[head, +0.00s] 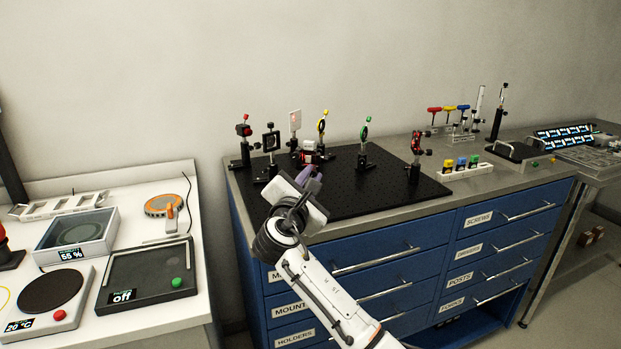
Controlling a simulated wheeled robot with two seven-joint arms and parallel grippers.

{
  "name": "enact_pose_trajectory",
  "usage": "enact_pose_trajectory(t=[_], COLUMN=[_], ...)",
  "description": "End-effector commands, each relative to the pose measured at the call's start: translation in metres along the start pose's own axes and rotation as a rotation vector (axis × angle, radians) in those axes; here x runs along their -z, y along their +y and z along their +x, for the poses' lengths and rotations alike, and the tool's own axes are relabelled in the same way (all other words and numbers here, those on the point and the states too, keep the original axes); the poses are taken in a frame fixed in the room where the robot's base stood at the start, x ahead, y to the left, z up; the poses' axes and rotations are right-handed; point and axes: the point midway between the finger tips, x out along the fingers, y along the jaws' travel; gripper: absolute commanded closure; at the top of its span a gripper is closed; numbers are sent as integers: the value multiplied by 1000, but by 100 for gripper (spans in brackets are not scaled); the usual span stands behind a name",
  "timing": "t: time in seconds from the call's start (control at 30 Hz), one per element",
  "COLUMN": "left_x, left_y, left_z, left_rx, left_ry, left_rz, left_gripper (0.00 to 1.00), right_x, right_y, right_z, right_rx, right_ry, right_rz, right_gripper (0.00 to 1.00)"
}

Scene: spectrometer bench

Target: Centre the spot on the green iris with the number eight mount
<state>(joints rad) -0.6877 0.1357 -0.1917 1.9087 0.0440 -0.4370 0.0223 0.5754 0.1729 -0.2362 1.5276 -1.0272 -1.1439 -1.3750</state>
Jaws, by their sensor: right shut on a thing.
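The green iris (365,131), a ring with a green top on a black post, stands toward the back middle of the black breadboard (375,190). Several mounts stand around it: one with a red top (244,131) at the far left, a square black one (270,141), and a red and black one (416,146) at the right. I cannot read a number eight on any. A white card (295,121) shows a faint reddish spot. My right gripper (309,180) is shut on a small purple thing (312,172), mostly hidden, over the breadboard's front left. My left gripper is out of view.
A yellow iris (322,126) and a red and white device (310,151) stand behind my gripper. Red, yellow and blue handled tools (449,108) stand in a rack at the right, behind a block with coloured knobs (462,168). The breadboard's front right is clear.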

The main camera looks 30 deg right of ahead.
Motion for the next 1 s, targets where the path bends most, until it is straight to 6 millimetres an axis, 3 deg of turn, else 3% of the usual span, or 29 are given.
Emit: enact_pose_trajectory(t=[0.27,1.0], left_x=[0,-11], left_y=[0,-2], left_z=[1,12], left_rx=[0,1], left_ry=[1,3], left_rz=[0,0], left_gripper=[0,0], right_x=[0,1], right_y=[-1,0], right_z=[0,0], right_rx=[1,2], right_ry=[0,0], right_rz=[55,511], right_gripper=[100,100])
